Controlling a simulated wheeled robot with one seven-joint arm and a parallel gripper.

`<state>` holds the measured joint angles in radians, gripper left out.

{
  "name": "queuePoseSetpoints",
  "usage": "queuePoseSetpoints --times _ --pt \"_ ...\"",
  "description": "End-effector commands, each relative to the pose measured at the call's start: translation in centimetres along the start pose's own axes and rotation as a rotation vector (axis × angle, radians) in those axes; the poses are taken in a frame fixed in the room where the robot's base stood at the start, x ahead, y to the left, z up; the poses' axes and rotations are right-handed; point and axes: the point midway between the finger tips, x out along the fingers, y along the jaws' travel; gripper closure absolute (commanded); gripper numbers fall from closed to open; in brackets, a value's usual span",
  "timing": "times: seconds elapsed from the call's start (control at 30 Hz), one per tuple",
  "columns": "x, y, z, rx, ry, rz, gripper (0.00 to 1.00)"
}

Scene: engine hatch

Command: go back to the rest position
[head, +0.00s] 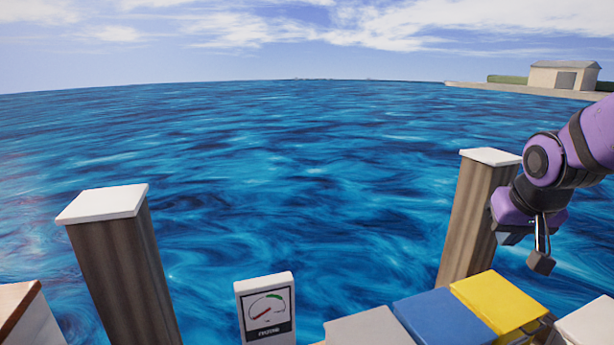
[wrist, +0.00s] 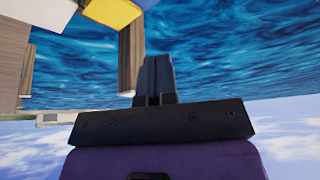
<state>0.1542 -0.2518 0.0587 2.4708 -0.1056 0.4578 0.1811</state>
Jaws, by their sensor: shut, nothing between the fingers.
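My gripper (head: 541,263) hangs at the right of the head view, in front of the right wooden post and above the yellow box. In the wrist view its two dark fingers (wrist: 155,75) lie side by side, shut, with nothing between them. My purple arm comes in from the right edge of the head view.
Two white-capped wooden posts, left (head: 122,270) and right (head: 475,215), stand before open water. A gauge panel (head: 266,310), a grey box (head: 368,328), a blue box (head: 443,318) and a yellow box (head: 498,302) line the front. The wrist view appears upside down, with the yellow box (wrist: 112,12) near its top.

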Motion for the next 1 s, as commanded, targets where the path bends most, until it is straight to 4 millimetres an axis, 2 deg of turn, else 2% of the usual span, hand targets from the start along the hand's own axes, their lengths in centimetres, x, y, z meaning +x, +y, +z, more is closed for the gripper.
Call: queuePoseSetpoints --times 0.03,0.2,0.4,0.5,0.7,1.0 --pt "-1.7 -0.2 0.6 -0.014 0.008 -0.005 1.00" --pt "-6.3 -0.7 3.2 -0.056 0.007 -0.024 1.00" --pt "-10.8 -1.0 6.9 -0.109 0.003 -0.060 1.00" --pt "-12.5 -1.1 8.6 -0.131 0.000 -0.079 1.00" --pt "-14.2 -1.1 10.6 -0.161 -0.006 -0.102 1.00" --pt "-14.4 -1.1 10.9 -0.165 -0.007 -0.105 1.00"
